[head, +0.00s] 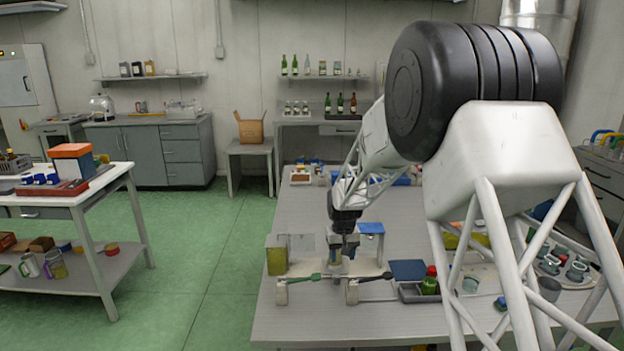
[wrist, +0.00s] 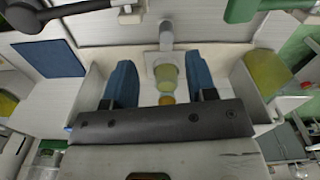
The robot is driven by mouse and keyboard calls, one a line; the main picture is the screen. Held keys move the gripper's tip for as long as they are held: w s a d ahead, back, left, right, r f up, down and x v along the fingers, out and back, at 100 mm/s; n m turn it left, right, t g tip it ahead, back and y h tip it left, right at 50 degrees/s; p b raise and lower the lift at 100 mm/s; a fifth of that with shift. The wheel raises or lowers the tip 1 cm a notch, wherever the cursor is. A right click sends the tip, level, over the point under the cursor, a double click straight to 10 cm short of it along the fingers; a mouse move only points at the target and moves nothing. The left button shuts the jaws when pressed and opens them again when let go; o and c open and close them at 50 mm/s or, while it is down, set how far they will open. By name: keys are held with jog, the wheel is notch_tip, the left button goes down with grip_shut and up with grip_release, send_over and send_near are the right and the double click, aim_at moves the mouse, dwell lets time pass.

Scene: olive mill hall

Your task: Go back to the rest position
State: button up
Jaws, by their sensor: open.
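My gripper (head: 343,250) is low over the work table (head: 300,325), at a pale stand near the table's middle. In the wrist view my gripper (wrist: 160,88) has its two blue fingers wide apart. A small glass with yellow-green contents (wrist: 166,77) shows in the gap between them, with clear space on both sides. A small orange-yellow round spot (wrist: 167,99) lies just below the glass in the picture. In the head view the glass is mostly hidden by the gripper.
A green-ended lever (head: 305,278) and a dark lever (head: 376,277) lie along the stand's front. A yellow-green container (head: 277,260) stands left of the gripper, a blue-topped stand (head: 371,230) right. A grey tray with a green red-capped bottle (head: 429,281) is farther right. Open floor lies left.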

jog(key=s+d+r+m+t, duration=0.1)
jog(key=s+d+r, duration=0.2)
jog(key=s+r, duration=0.8)
jog(key=s+d+r, duration=0.2)
jog(key=s+r, duration=0.6)
jog(key=s, duration=0.6)
jog(key=s+d+t, duration=0.1)
jog(key=s+d, duration=0.2)
jog(key=s, duration=2.3)
jog(key=shift+s+r+m, duration=0.35)
jog(key=shift+m, duration=0.05)
